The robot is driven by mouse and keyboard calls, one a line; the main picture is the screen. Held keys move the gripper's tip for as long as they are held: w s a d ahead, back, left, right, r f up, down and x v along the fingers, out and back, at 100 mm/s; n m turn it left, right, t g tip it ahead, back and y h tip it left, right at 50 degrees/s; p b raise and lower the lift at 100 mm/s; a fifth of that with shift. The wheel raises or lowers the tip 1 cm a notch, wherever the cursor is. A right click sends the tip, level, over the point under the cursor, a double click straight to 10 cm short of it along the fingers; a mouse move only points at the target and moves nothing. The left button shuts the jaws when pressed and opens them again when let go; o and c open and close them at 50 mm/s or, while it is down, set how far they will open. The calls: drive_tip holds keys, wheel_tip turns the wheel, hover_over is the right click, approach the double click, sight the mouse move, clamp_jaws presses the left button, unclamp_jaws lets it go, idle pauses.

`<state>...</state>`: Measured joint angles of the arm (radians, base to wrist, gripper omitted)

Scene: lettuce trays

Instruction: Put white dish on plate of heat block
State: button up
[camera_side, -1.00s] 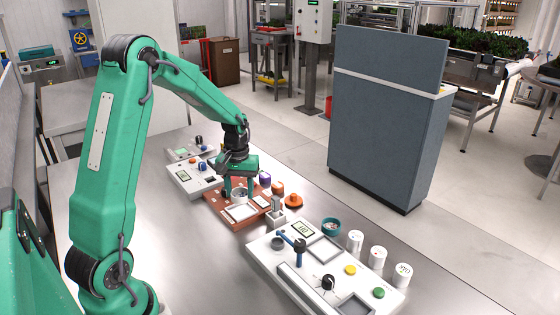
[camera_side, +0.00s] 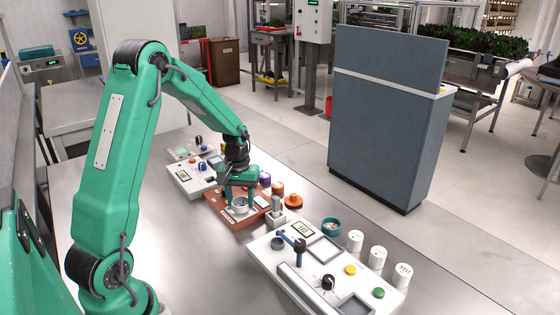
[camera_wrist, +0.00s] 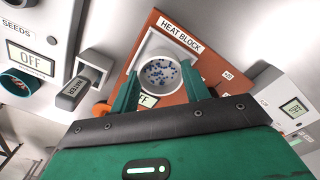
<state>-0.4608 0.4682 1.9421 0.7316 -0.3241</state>
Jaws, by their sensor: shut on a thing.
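The white dish (camera_wrist: 141,66) is round, with blue and pale specks inside, and also shows in the side view (camera_side: 240,209). My gripper (camera_wrist: 160,88) is shut on it, with one green finger at each side; the side view shows my gripper (camera_side: 239,202) pointing down. The heat block (camera_side: 219,209) is a reddish-brown box, lettered HEAT BLOCK in the wrist view (camera_wrist: 200,70). The dish is over its pale square plate, which is mostly hidden by the dish and fingers. I cannot tell whether the dish touches the plate.
A white SEEDS panel (camera_side: 262,252) with a blue lever stands in front right. A small grey block (camera_side: 277,207) and an orange knob-like thing (camera_side: 293,200) are close to the heat block. A teal bowl (camera_side: 331,227) and white jars (camera_side: 378,257) stand right. The table's front left is clear.

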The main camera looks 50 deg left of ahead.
drive_tip(key=shift+f, duration=0.65)
idle(0.8)
drive_tip(key=o, duration=1)
drive_tip(key=shift+r, duration=0.1)
drive_tip(key=shift+r, duration=3.65)
drive_tip(key=shift+r, duration=0.1)
wheel_tip(320, 180, up, 10)
drive_tip(key=shift+r, duration=0.1)
